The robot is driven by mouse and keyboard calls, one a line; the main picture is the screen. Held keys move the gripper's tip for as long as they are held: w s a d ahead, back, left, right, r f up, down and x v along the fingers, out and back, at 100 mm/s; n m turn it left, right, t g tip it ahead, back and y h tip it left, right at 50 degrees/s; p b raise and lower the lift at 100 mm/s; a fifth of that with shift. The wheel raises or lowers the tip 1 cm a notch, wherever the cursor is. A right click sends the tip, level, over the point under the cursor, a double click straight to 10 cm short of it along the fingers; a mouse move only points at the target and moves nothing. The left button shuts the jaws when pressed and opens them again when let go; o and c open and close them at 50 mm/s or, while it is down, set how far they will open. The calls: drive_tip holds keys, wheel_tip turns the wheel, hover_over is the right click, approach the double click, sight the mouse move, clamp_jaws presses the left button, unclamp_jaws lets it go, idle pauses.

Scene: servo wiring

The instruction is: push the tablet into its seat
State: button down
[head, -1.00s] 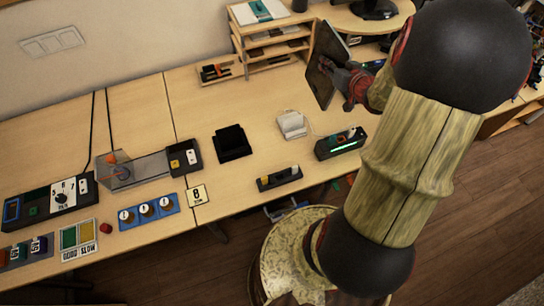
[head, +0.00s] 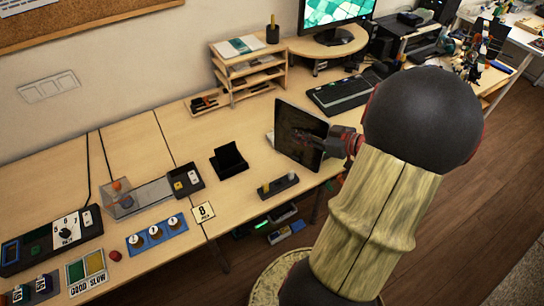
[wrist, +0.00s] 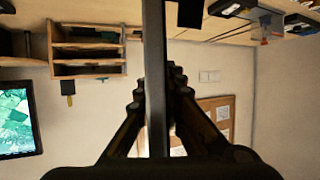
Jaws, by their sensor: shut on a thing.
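The dark tablet (head: 299,130) stands nearly upright in the head view, right of the table's middle. My gripper (head: 328,143) is shut on its right side. In the wrist view the tablet (wrist: 155,75) shows edge-on as a grey strip between the fingers of my gripper (wrist: 160,105). A black stand (head: 229,161) is on the table to the left of the tablet, clearly apart from it. A white stand (head: 270,138) is mostly hidden behind the tablet; I cannot tell whether they touch.
A low dark block with yellow and white tops (head: 278,185) lies in front of the tablet. A wooden shelf (head: 247,70), keyboard (head: 340,94) and monitor (head: 334,16) stand behind. Switch boxes and a clear case (head: 120,200) fill the left. Bare table lies around the black stand.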

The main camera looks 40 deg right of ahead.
drive_tip(key=w+d+f+b, duration=0.2)
drive_tip(key=w+f+b, duration=0.2)
drive_tip(key=w+f, duration=0.8)
drive_tip(key=shift+x, duration=0.8)
drive_tip(key=shift+d+f+b, duration=0.2)
drive_tip(key=shift+f+b, duration=0.05)
drive_tip(key=shift+b, duration=0.15)
drive_tip(key=c, duration=1.9)
unclamp_jaws()
drive_tip(key=shift+s, duration=0.1)
